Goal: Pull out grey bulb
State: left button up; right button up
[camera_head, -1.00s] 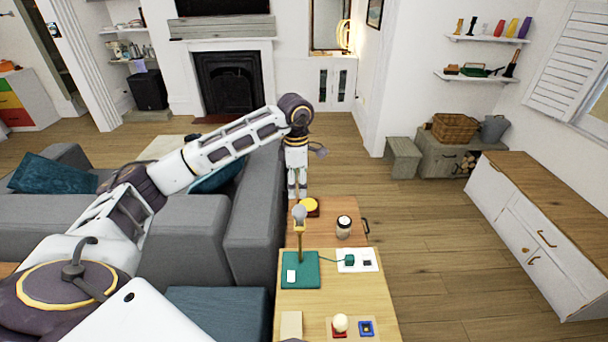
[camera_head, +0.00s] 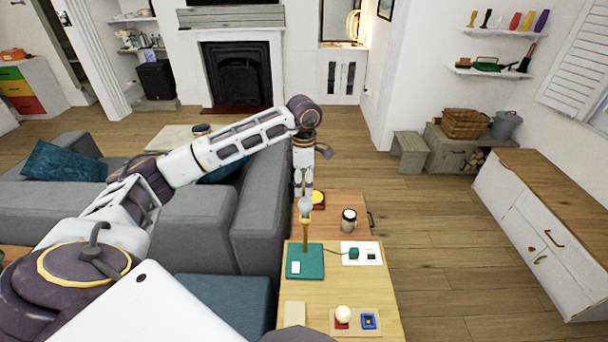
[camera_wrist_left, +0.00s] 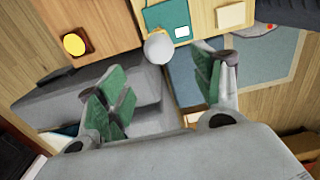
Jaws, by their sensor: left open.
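The grey bulb (camera_head: 305,207) sits at the top of a brass lamp stem (camera_head: 305,236) on a teal base (camera_head: 305,262). In the left wrist view the grey bulb (camera_wrist_left: 159,48) shows between and beyond the fingertips. My left gripper (camera_head: 303,186) points down over the lamp, just above or behind the bulb. Its green-padded fingers (camera_wrist_left: 160,85) are spread wide with nothing between them; I see no contact with the bulb. A white bulb (camera_head: 343,314) stands on a red socket beside a blue socket (camera_head: 368,321). My right gripper is not in view.
A green plug (camera_head: 354,253) sits on a white plate, with a cord to the lamp. A grey sofa (camera_head: 258,215) is close on the left. Open floor lies right of the table.

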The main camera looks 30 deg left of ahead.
aim_at(304, 199)
pick_arm(q)
jog(key=shift+f+p, duration=0.9)
jog(key=shift+f, duration=4.55)
jog(key=c, duration=1.1)
jog(key=shift+r+p, duration=0.4)
jog(key=shift+r, duration=0.55)
jog(key=shift+r+p, duration=0.65)
jog(key=shift+r, duration=0.75)
